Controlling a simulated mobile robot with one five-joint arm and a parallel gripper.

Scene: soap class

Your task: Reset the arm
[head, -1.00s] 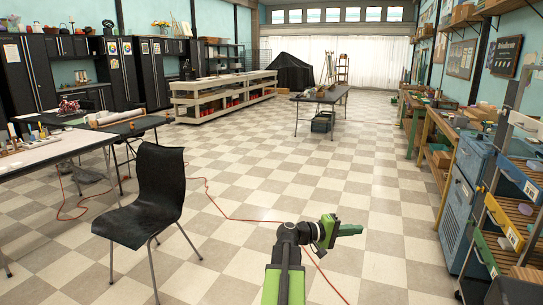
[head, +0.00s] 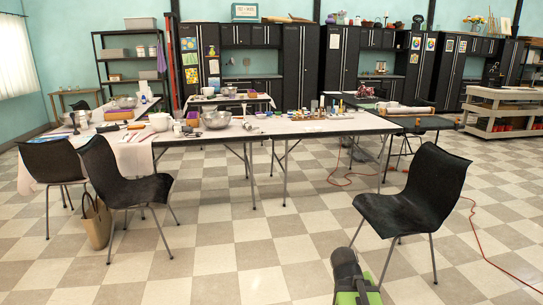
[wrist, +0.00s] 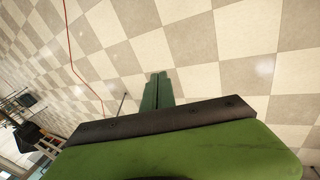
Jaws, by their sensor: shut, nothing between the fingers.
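In the wrist view my gripper (wrist: 157,76) shows as two green fingers lying side by side, shut with nothing between them. It is over the checkered tile floor (wrist: 220,70), apart from any object. In the head view only a green and dark part of my arm shows at the bottom edge, in front of a black chair (head: 415,205). The gripper's fingertips cannot be made out there.
Long tables (head: 290,128) with bowls and small items stand ahead. Two more black chairs (head: 122,185) and a tan bag (head: 96,222) are at the left. A red cord (head: 478,235) lies on the floor at the right. Open floor lies at the bottom middle.

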